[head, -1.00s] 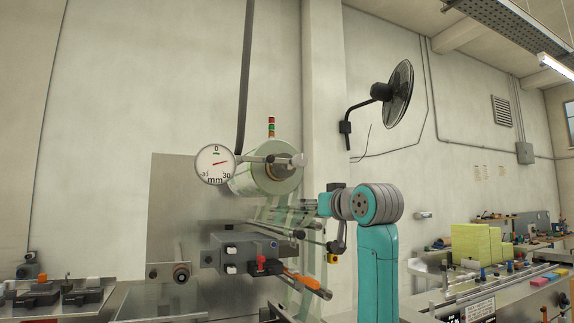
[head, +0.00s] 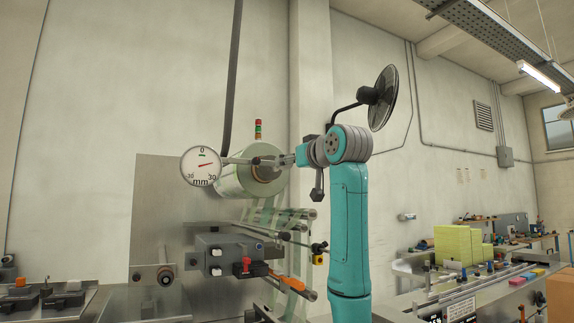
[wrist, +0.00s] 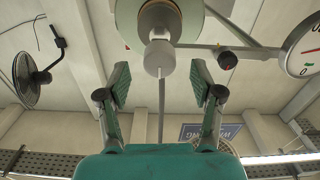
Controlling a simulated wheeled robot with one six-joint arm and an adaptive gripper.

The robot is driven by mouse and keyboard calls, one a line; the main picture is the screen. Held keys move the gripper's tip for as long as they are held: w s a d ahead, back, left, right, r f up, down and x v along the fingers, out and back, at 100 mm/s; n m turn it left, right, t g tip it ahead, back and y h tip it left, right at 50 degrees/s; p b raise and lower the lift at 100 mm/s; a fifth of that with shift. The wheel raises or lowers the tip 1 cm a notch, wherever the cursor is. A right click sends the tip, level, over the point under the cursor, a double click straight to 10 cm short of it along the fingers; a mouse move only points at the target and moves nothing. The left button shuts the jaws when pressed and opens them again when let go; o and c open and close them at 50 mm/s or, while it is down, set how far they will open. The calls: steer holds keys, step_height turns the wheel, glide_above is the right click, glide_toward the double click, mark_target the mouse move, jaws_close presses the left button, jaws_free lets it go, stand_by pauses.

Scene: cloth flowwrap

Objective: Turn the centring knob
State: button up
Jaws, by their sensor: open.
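The centring knob, a pale grey round end piece (wrist: 160,58), shows in the wrist view in front of the film roll (wrist: 158,18). My gripper (wrist: 160,80) is open, with one finger on each side of the knob's line. I cannot tell whether the fingers touch it. In the head view my gripper (head: 284,160) reaches the shaft end of the film roll (head: 236,181) and hides most of the knob. The round dial gauge (head: 201,167) has its red pointer right of 0, towards 30; it also shows partly in the wrist view (wrist: 304,46).
A grey switch box (head: 225,256) and an orange-handled part (head: 288,281) sit below the roll. A wall fan (head: 380,97) hangs behind my arm. Yellow blocks (head: 453,246) stand at right.

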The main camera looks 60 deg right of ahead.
steer(key=shift+x, duration=1.75)
steer(key=c, duration=1.1)
